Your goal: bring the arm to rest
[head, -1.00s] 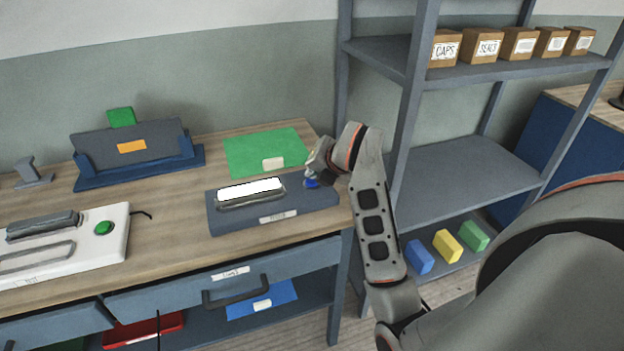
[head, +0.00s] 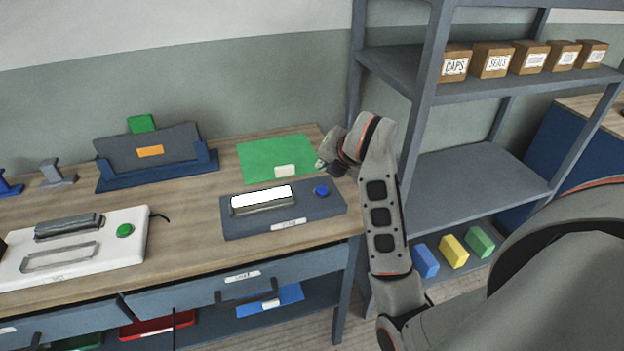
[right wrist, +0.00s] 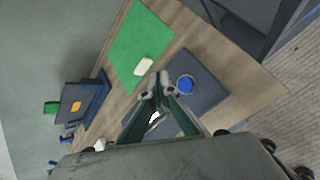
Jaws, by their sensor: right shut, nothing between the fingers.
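My right gripper (head: 328,163) is at the right end of the workbench, above the table, near the corner of the green mat. Its fingers are shut and empty. In the right wrist view the fingertips (right wrist: 159,88) meet above the tabletop, between the green mat (right wrist: 142,40) and the grey-blue box with a blue button (right wrist: 186,84). In the head view that button (head: 321,190) is uncovered and apart from the gripper. My right arm reaches in from the right. My left gripper is not in view.
A grey-blue box (head: 236,227) with a bright white panel is on the bench (head: 190,229). A white device (head: 107,257) with a green button is left of it. A shelf rack (head: 470,180) with labelled cartons (head: 491,61) stands close on the right. Drawer handles project in front.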

